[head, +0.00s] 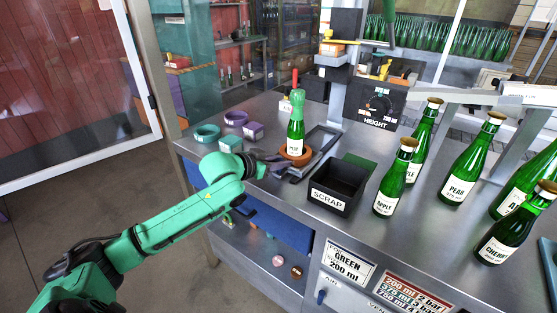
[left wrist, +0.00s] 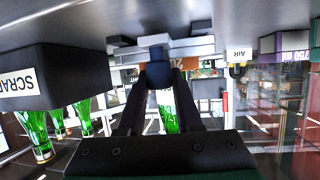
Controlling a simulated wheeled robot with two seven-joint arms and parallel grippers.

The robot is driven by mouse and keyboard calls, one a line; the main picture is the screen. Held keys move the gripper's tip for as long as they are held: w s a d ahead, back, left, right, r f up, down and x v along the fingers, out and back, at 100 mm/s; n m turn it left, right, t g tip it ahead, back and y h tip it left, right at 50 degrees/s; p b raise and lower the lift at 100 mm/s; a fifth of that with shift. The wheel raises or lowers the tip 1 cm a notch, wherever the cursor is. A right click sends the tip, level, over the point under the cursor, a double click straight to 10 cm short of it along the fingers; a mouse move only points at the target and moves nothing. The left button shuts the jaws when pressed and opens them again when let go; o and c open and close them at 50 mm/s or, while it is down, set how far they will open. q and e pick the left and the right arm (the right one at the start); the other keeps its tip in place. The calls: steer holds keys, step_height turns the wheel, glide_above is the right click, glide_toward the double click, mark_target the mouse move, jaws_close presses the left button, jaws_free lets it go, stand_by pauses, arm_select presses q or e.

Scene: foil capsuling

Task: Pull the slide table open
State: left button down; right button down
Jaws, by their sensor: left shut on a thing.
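The slide table (head: 322,143) is a grey metal slide on the steel bench, with a round orange-brown seat (head: 300,159) at its front end. A green bottle (head: 295,130) with a white label and a lighter green capsule stands upright on the seat. My left gripper (head: 278,166) is at the slide's front left. In the left wrist view, my left gripper (left wrist: 160,85) is shut on a dark knob (left wrist: 157,73) in front of grey slide parts (left wrist: 160,45). In the head view the fingers largely hide the knob. My right gripper is not in view.
A black SCRAP bin (head: 330,198) stands close right of the slide. Several green bottles (head: 462,170) stand farther right. Teal and purple rings (head: 207,133) and small boxes lie at the left. The HEIGHT control box (head: 376,103) is behind. Open floor lies left of the bench.

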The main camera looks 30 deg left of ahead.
arm_select(q)
steer(key=shift+s, duration=0.1)
steer(key=c, duration=0.6)
jaws_free()
steer(key=shift+s+a, duration=0.15)
steer(key=v, duration=0.5)
steer(key=shift+s+b, duration=0.1)
steer(key=shift+b, duration=0.3)
steer(key=p+v, duration=0.1)
steer(key=v, duration=0.7)
steer(key=shift+s+r+p, duration=0.25)
steer(key=shift+s+p, duration=0.1)
steer(key=shift+p, duration=0.05)
